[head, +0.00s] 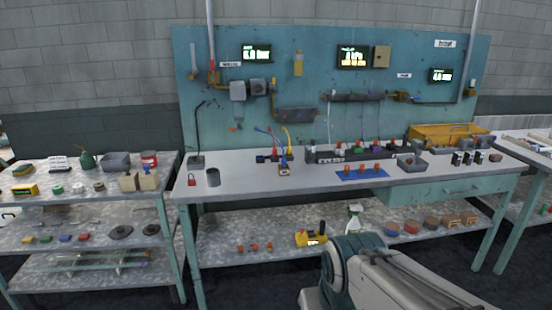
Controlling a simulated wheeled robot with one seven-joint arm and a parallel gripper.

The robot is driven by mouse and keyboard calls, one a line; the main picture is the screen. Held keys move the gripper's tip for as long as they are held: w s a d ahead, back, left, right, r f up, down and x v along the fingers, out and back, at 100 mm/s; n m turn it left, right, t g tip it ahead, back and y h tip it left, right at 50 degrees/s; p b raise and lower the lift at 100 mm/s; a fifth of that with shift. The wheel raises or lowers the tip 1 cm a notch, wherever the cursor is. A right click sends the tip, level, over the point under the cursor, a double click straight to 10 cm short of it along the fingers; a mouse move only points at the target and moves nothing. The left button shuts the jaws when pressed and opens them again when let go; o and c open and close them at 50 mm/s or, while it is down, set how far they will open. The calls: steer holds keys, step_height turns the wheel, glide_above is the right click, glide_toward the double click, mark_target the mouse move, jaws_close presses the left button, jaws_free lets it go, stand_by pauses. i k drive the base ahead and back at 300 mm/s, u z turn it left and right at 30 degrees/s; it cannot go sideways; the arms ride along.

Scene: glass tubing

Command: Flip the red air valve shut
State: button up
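A small red lever (212,64), which looks like the red air valve's handle, shows at the upper left of the blue-green back panel. It stands roughly upright, in line with the grey vertical pipe, just above a yellow fitting (214,78). A white label (230,64) is to its right; its text is too small to read. The valve is small here, so its fine shape is unclear. Part of my arm shows at the bottom right, low in front of the bench and far from the valve. My gripper is not in view.
The workbench (240,183) stands below the panel. A grey cup (213,177), a red padlock (192,180) and a black stand (197,160) are on its left part. A grey box (238,90) and piping jut out right of the valve. A shelf rack (75,210) stands left.

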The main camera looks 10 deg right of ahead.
mark_target(213, 78)
steer(key=z, duration=0.55)
steer(key=i, duration=1.25)
steer(key=u, duration=0.55)
